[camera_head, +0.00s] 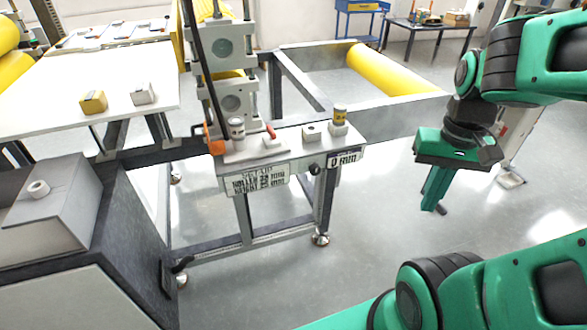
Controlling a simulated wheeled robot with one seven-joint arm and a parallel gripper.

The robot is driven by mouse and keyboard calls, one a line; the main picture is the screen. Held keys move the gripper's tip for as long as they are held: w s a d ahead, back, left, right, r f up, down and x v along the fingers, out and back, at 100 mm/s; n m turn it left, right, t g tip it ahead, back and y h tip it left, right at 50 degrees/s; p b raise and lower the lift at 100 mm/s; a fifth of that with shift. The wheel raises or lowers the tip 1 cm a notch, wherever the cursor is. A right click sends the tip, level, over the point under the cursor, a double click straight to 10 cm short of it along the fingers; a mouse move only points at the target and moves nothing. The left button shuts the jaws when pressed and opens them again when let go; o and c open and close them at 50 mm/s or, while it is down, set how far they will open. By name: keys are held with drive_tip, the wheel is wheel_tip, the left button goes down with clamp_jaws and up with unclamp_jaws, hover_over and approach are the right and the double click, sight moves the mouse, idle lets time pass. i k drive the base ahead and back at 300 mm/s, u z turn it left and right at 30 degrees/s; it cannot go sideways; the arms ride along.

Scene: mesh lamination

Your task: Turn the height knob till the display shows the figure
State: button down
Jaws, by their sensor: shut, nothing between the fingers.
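The display (345,159) is a small white panel on the front right of the machine's bench, and it reads "0 mm". A small black round knob (314,170) sits on the bench front, just left of the display. I cannot tell whether this is the height knob. A white set-up sign (258,181) hangs left of it, with roller and height lines in mm; its figures are too small to read surely. My gripper (434,205) is green, points down with its fingers shut and empty, and is in the air right of the bench, apart from it.
On the bench top (284,143) stand a yellow-topped post (339,117), a small grey block (310,132) and a red lever (270,132). A grey cabinet (60,205) is at left. A yellow roller (388,72) lies behind. The floor between bench and gripper is clear.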

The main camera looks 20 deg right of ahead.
sight(314, 170)
drive_tip(key=z, duration=1.2)
drive_tip(key=k, duration=1.7)
drive_tip(key=u, duration=0.65)
drive_tip(key=i, duration=1)
drive_tip(key=z, duration=0.05)
